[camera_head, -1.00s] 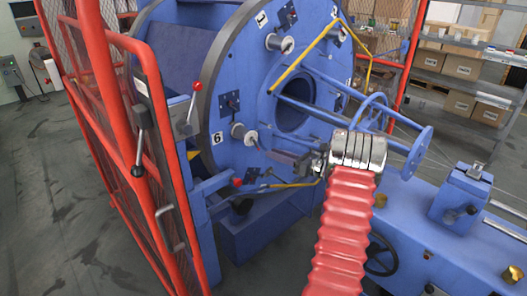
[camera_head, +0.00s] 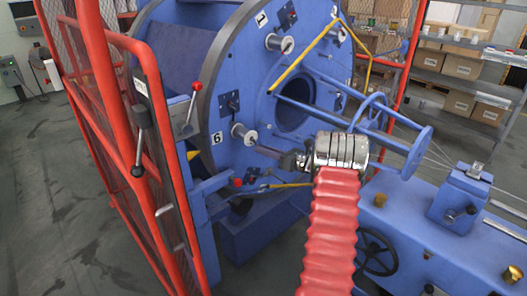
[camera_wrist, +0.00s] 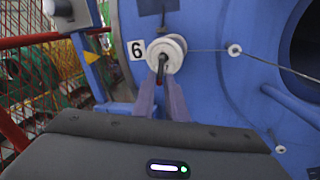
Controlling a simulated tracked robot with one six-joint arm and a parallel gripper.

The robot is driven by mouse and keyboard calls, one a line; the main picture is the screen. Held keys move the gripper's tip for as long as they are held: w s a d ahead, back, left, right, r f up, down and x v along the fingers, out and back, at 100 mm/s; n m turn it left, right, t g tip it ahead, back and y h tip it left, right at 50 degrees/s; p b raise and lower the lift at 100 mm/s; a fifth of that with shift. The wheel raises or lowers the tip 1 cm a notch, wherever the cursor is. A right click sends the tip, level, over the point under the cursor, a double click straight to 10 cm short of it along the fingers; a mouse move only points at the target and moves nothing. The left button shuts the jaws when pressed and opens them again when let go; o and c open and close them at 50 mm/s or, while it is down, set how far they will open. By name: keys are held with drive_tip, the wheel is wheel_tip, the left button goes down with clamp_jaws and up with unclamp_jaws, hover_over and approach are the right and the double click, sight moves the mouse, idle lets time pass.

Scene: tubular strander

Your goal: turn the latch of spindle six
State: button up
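Spindle six is the pale spool (camera_head: 244,134) on the blue disc, right of the "6" label (camera_head: 216,138). In the wrist view the spool (camera_wrist: 172,46) is just ahead of my gripper. A small dark piece, seemingly the latch (camera_wrist: 161,66), stands at its lower front, lined up with the gap between the fingertips. My gripper (camera_wrist: 161,84) is open, its two purplish fingers parallel and apart. In the head view my gripper (camera_head: 262,150) is close in front of the spool. I cannot tell whether the fingers touch the latch.
A red mesh guard (camera_head: 110,130) stands at the left, with a red-knobbed lever (camera_head: 192,105) beside the disc. Blue rods (camera_head: 350,95) run out from the disc's centre, above my wrist. A wire (camera_wrist: 265,60) runs right from the spool. A blue bench (camera_head: 440,240) is at the right.

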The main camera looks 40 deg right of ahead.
clamp_jaws()
drive_tip(key=shift+a, duration=0.1)
drive_tip(key=shift+f, duration=0.1)
drive_tip(key=shift+w+f+n+t+y, duration=0.35)
drive_tip(key=shift+t+y, duration=0.05)
drive_tip(key=shift+t, duration=0.45)
drive_tip(key=shift+w+f+n+t+y, duration=0.3)
drive_tip(key=shift+f+n+t+y, duration=0.1)
drive_tip(key=shift+t, duration=0.4)
drive_tip(key=shift+w+f+n+t+y, duration=0.35)
drive_tip(key=shift+t+y, duration=0.05)
drive_tip(key=shift+t, duration=0.45)
drive_tip(key=shift+o, duration=2.2)
unclamp_jaws()
drive_tip(key=v, duration=1.4)
drive_tip(key=shift+w, duration=0.15)
